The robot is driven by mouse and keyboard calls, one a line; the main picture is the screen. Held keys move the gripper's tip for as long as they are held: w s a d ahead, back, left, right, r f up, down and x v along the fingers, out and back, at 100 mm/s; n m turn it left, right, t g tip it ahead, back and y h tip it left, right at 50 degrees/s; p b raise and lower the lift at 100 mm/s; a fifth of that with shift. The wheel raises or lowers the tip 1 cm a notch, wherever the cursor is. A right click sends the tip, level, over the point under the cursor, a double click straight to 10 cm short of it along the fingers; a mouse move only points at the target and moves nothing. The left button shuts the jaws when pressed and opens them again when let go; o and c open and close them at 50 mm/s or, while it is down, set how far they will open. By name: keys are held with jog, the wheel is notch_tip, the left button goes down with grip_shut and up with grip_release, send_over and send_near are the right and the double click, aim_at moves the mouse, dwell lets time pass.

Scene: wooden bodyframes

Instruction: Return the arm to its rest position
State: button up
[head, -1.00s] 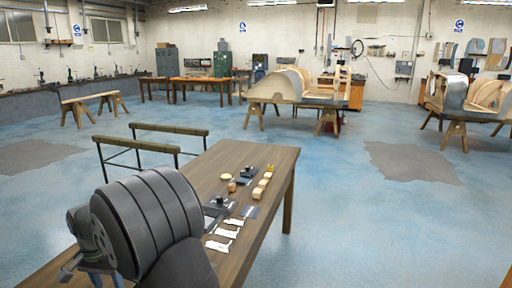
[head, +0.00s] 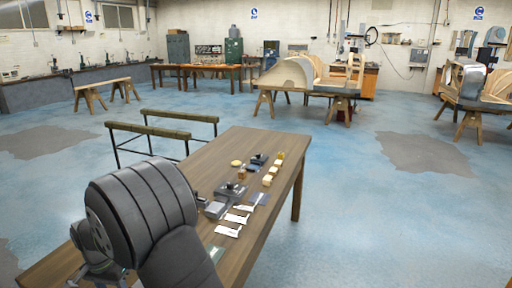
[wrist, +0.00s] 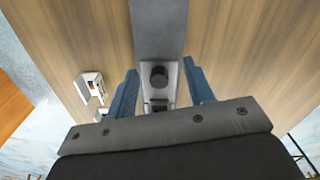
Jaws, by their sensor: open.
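My arm shows at the lower left of the head view, over the near end of the wooden table (head: 222,160). Its dark rounded wrist covers part of the table, and the fingers cannot be made out clearly there. In the wrist view my gripper (wrist: 160,88) has two blue fingers wide apart with nothing gripped. A grey metal piece with a black round knob (wrist: 159,77) shows between the fingers, on or above the wooden surface. I cannot tell how far below the fingertips it is.
Small blocks (head: 268,180), white slips (head: 232,218) and dark tools (head: 229,190) lie along the table's right side. Two padded trestles (head: 165,130) stand beyond its left edge. A wooden bodyframe (head: 287,75) stands further back. Blue floor to the right is clear.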

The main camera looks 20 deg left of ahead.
notch_tip(320, 180, up, 12)
jog(key=n, duration=0.6)
dwell(0.5)
